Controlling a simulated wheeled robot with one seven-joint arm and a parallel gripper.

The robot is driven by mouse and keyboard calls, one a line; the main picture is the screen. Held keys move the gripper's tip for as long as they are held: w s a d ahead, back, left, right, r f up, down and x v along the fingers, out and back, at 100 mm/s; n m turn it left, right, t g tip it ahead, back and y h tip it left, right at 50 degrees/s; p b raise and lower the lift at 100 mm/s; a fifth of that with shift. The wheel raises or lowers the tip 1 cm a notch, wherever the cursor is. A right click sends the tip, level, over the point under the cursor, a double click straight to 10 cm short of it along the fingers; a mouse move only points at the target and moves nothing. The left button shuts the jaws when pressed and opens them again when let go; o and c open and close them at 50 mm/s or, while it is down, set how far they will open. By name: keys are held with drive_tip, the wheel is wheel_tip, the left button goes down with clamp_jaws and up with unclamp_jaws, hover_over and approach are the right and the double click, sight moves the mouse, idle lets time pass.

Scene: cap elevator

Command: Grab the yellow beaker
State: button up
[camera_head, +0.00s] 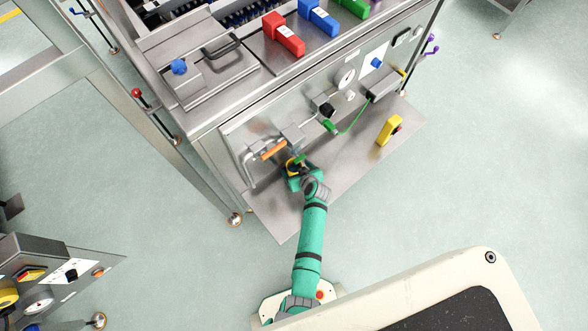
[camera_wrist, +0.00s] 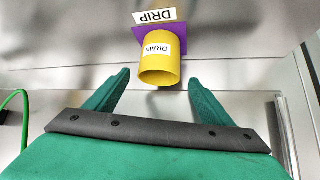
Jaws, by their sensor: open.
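The yellow beaker (camera_wrist: 159,68) is a short cylinder with a white label reading DRAIN, upside down in the wrist view. It stands against a purple piece (camera_wrist: 185,40) below a white DRIP label (camera_wrist: 155,16). My gripper (camera_wrist: 159,80) is open, with one green finger on each side of the beaker's near end. A gap shows between the beaker and each finger; I cannot tell how deep it sits between them. In the head view my gripper (camera_head: 294,172) is at the machine's front shelf, mostly hiding the beaker.
The steel machine (camera_head: 235,150) has an orange-handled part (camera_head: 273,149) and a green hose (camera_head: 352,121) above the shelf (camera_head: 345,172). A yellow block (camera_head: 389,130) stands on the shelf to the right. Red (camera_head: 284,34) and blue (camera_head: 318,17) blocks are on top. The shelf's middle is clear.

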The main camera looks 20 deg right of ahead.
sight(291, 162)
drive_tip(key=shift+x, duration=2.15)
drive_tip(key=shift+f, duration=0.1)
drive_tip(key=shift+s+d, duration=0.1)
drive_tip(key=c, duration=1.2)
drive_tip(key=shift+r, duration=0.25)
